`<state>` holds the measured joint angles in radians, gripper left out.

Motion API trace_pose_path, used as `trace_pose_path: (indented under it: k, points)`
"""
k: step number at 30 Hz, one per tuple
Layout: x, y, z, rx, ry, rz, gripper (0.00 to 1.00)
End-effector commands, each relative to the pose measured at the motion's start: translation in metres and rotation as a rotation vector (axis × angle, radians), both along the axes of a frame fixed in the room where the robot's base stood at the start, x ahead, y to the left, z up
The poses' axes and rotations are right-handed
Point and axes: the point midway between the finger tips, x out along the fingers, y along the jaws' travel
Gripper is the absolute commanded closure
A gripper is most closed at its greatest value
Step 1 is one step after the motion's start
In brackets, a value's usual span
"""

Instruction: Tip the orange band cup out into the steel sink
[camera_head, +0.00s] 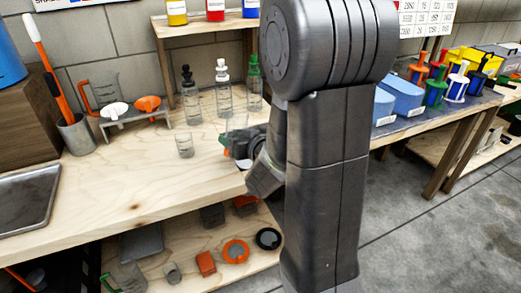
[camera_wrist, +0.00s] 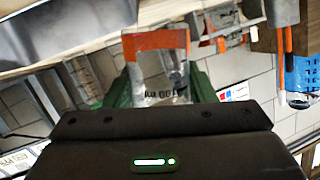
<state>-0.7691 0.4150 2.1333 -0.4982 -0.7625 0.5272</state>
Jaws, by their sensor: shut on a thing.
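The orange band cup (camera_wrist: 158,72) is clear, with an orange band and dark markings, and sits between the green fingers of my gripper (camera_wrist: 160,88) in the wrist view. My gripper is shut on it. In the head view my gripper (camera_head: 235,148) is above the right part of the bench, and my arm hides much of it; the cup's contents cannot be made out. The steel sink (camera_head: 28,197) is at the left edge of the bench, well left of my gripper. Part of it also shows at upper left in the wrist view (camera_wrist: 70,28).
A small clear cup (camera_head: 184,146) stands on the bench left of my gripper. Several dropper bottles (camera_head: 190,98) stand behind. A grey rack (camera_head: 137,119) holds white and orange funnels, beside a grey holder (camera_head: 77,135). The bench front between sink and gripper is clear.

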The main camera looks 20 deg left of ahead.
Motion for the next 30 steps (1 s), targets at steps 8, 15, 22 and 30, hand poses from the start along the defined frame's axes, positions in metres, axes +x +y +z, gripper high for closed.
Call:
trace_pose_path:
  k: [8,15,22,30]
  points:
    - [-0.003,0.001,-0.009,-0.022,-0.102,0.0,0.74]
    - [-0.005,0.001,-0.01,-0.039,-0.183,0.0,0.74]
    - [-0.006,0.002,-0.01,-0.052,-0.23,0.0,0.74]
    - [-0.006,0.001,0.006,-0.056,-0.245,0.0,0.74]
